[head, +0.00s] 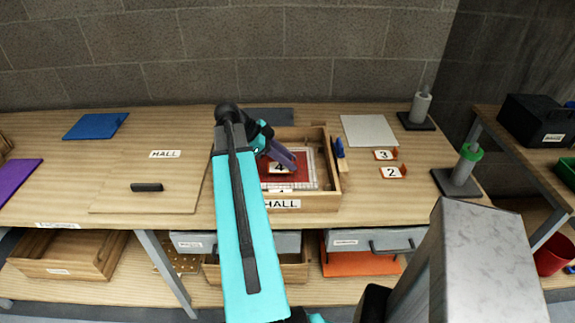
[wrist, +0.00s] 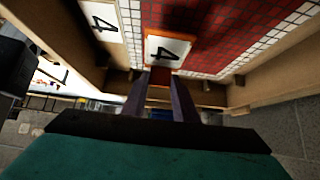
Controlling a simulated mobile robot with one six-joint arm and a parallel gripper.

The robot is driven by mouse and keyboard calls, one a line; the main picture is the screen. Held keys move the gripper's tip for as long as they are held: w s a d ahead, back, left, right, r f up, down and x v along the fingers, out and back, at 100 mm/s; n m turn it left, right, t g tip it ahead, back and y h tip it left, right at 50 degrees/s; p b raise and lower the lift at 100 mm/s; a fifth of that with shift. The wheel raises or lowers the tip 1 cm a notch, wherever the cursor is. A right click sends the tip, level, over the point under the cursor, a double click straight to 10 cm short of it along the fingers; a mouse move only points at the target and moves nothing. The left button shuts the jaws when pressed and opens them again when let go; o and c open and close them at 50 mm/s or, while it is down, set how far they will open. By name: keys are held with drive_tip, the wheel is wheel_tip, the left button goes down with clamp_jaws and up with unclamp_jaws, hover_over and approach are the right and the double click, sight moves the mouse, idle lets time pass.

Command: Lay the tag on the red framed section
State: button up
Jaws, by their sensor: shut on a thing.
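The tag (head: 279,168) is a small white plate with an orange edge and a black 4. My gripper (head: 284,160) is shut on its red tab; the fingers also show in the wrist view (wrist: 163,92), with the tag (wrist: 168,49) just beyond their tips. The red section (head: 302,181) is a red tiled panel framed in white tiles, inside a wooden tray (head: 334,177) marked HALL. The tag is over this red area (wrist: 205,22); I cannot tell whether it touches. My arm hides the tray's left part.
A white label with a 4 (wrist: 103,22) lies beside the tiles. Tags 3 (head: 384,155) and 2 (head: 391,172) lie right of the tray. A grey plate (head: 369,130) and two spindle stands (head: 418,120) are at the right.

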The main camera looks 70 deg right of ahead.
drive_tip(key=shift+f+p, duration=0.35)
drive_tip(key=shift+f, duration=1.1)
drive_tip(key=shift+f, duration=0.2)
drive_tip(key=o, duration=1.1)
drive_tip(key=shift+r, duration=0.1)
drive_tip(key=shift+r, duration=0.15)
drive_tip(key=shift+w+a+r, duration=0.15)
drive_tip(key=shift+w+r, duration=0.15)
drive_tip(key=shift+w, duration=0.1)
drive_tip(key=b+v, duration=0.3)
drive_tip(key=v, duration=0.8)
